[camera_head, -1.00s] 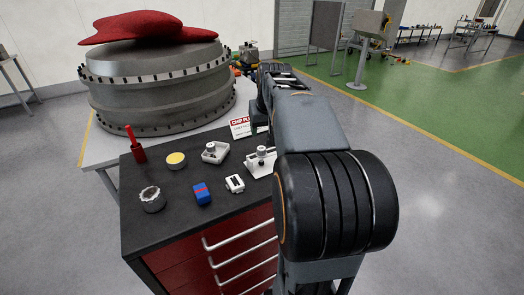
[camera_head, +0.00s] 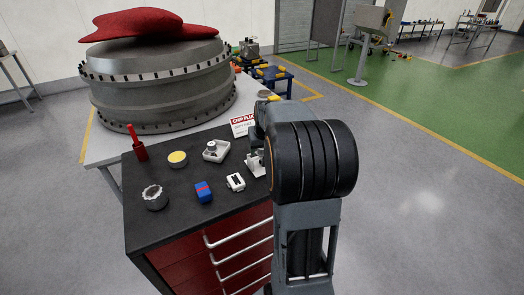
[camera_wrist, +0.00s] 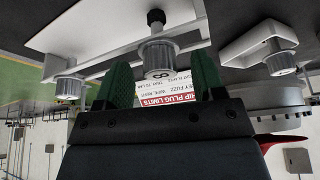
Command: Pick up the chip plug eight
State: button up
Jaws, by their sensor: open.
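Chip plug eight (camera_wrist: 158,58) is a grey ridged cylinder marked 8 with a dark knob. In the wrist view, which is upside down, it sits in a white holder (camera_wrist: 105,22). My gripper (camera_wrist: 162,64) is open, its two green fingers apart on either side of the plug in the picture. I cannot tell whether they touch it. A second grey plug (camera_wrist: 68,87) is in the same holder, to the left. In the head view the holder (camera_head: 254,164) is partly hidden by my arm, and my gripper is hidden.
A white tray (camera_head: 216,151) with another plug is near the holder. A red-headed card (camera_head: 241,124) stands behind. The dark bench top (camera_head: 180,222) also bears a blue block (camera_head: 203,192), a white part (camera_head: 236,182), a yellow-topped disc (camera_head: 177,159), a grey ring (camera_head: 154,197) and a red tool (camera_head: 137,147).

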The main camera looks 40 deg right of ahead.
jog(key=shift+w+f, duration=0.1)
jog(key=shift+f, duration=0.15)
jog(key=shift+c, duration=0.2)
jog(key=c, duration=1)
